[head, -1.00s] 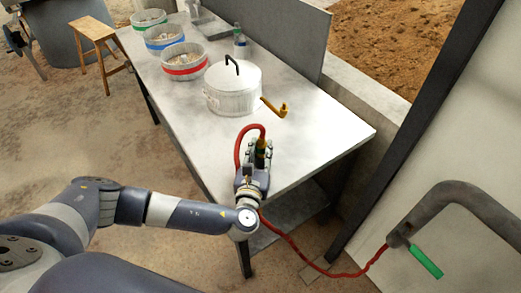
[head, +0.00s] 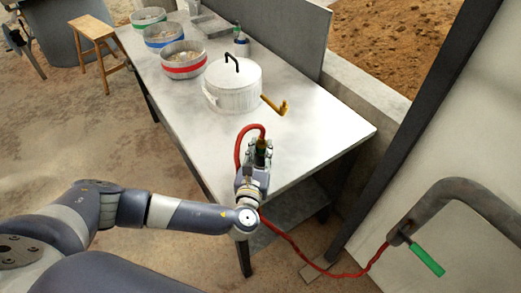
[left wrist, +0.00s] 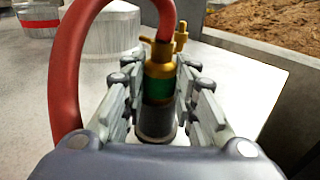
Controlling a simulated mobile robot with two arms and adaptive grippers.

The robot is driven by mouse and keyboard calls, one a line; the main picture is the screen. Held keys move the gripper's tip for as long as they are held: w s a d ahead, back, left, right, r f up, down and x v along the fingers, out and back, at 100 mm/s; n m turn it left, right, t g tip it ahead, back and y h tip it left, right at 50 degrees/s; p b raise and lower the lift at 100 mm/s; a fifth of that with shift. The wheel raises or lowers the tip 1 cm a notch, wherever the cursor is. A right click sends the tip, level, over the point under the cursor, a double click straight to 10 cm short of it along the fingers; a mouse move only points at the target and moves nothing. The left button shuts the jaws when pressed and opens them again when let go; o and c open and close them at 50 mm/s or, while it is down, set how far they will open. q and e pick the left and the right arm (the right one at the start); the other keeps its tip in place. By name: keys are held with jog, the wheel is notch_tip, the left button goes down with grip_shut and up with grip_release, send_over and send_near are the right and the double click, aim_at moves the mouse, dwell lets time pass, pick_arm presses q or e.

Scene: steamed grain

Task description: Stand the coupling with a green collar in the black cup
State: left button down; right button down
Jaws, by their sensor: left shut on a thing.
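The coupling (left wrist: 158,84) is brass with a green collar, and a red hose (left wrist: 66,75) runs from its top. It stands about upright between the fingers of my left gripper (left wrist: 158,108), which is shut on it. In the head view the coupling (head: 261,146) and left gripper (head: 254,158) are over the near end of the table. A dark grey cylinder (left wrist: 157,124) shows directly below the green collar; I cannot tell whether it is the black cup or the coupling's lower part. The fingers hide its sides. My right gripper is not in view.
A lidded white pot (head: 232,92) with a brass spout (head: 275,105) stands beyond the gripper. Several banded bowls (head: 183,66) and a bottle (head: 241,46) are farther back. The table (head: 320,125) is clear on the right. The hose trails to a bent pipe (head: 465,193) with a green handle (head: 427,260).

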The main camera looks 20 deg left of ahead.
pick_arm(q)
jog(key=c, duration=1.2)
grip_release()
jog(key=shift+s+f, duration=0.1)
jog(key=shift+f, duration=0.15)
jog(key=shift+f, duration=0.1)
jog(key=shift+s+d+f, duration=0.15)
jog(key=shift+s, duration=0.45)
jog(key=s, duration=0.3)
jog(key=s+r, duration=0.1)
jog(key=s, duration=0.3)
jog(key=s+d, duration=0.1)
jog(key=s, duration=0.2)
jog(key=shift+s+d+r, duration=0.1)
jog(key=shift+s+r, duration=0.15)
